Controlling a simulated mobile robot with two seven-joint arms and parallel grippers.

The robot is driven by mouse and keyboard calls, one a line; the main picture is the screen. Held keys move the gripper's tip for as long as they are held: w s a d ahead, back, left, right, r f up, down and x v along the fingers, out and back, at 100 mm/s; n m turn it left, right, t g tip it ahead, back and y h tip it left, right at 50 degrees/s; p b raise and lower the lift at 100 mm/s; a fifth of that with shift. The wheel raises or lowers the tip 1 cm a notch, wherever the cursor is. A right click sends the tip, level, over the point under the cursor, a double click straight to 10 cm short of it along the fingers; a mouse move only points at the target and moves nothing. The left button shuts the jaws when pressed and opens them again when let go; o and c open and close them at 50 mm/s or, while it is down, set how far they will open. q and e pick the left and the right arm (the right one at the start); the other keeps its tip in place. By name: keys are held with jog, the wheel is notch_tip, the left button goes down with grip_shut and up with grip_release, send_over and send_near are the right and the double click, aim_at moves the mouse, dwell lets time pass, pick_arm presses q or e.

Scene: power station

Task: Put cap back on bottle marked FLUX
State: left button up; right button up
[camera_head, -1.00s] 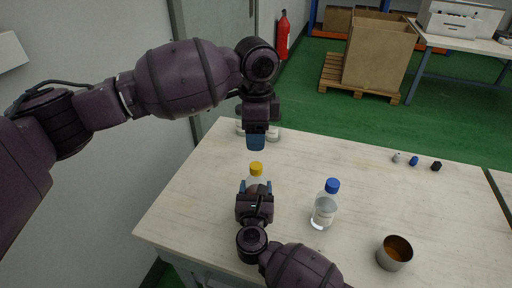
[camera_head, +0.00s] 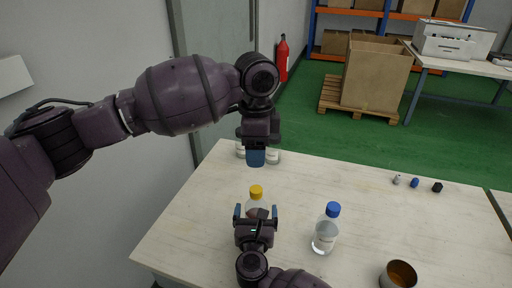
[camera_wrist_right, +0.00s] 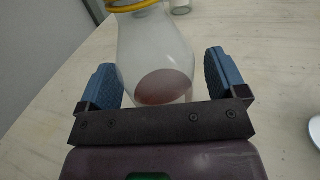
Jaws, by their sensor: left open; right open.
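A clear bottle with a yellow cap (camera_head: 256,191) stands on the table. My right gripper (camera_head: 256,211) is open, its blue fingers on either side of this bottle. In the right wrist view the bottle (camera_wrist_right: 155,50) stands between the spread fingers, with reddish-brown contents low inside and a yellow ring at its neck. A clear bottle with a blue cap (camera_head: 325,235) stands to the right. Two more bottles (camera_head: 273,157) at the back are partly hidden by my left gripper (camera_head: 256,158), which is open and empty, pointing down. I cannot read FLUX on any label.
Small grey (camera_head: 397,179), blue (camera_head: 414,183) and black (camera_head: 437,187) pieces, perhaps caps, lie near the table's far right edge. A metal cup (camera_head: 399,274) with brown contents stands at front right. The middle of the table (camera_head: 340,180) is clear.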

jog(key=shift+s, duration=0.1)
jog(key=s, duration=1)
jog(key=shift+s+a, duration=0.3)
